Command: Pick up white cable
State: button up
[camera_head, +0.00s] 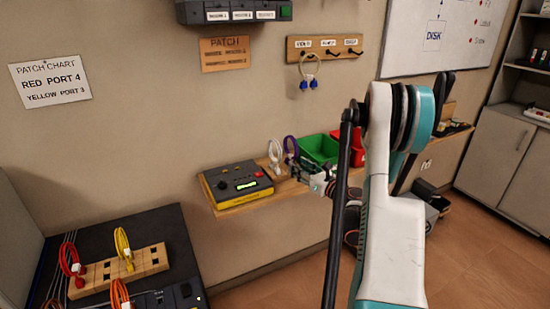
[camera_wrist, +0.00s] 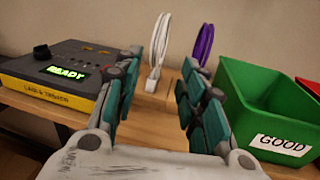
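The white cable (camera_wrist: 158,55) stands as an upright coil on the wooden shelf in the wrist view, straight ahead of my gripper and between the lines of its fingers. It also shows in the head view (camera_head: 275,156), beside the cable tester. My gripper (camera_wrist: 155,92) is open, its teal fingers spread wide with nothing between them. The cable is beyond the fingertips and looks apart from them. In the head view my gripper (camera_head: 314,178) is small and partly hidden by my arm.
A purple cable (camera_wrist: 204,45) stands close right of the white one. The cable tester (camera_wrist: 62,75), reading READY, is at left. A green bin (camera_wrist: 270,108) labelled GOOD is at right, with a red bin (camera_head: 358,153) beside it. The wall is close behind the shelf (camera_head: 245,204).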

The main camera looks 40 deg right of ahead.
aim_at(280, 154)
jog(key=shift+w+r+b, duration=0.2)
jog(key=shift+w+b, duration=1.05)
jog(key=shift+w, duration=4.4)
jog(key=shift+c, duration=0.6)
grip_shut()
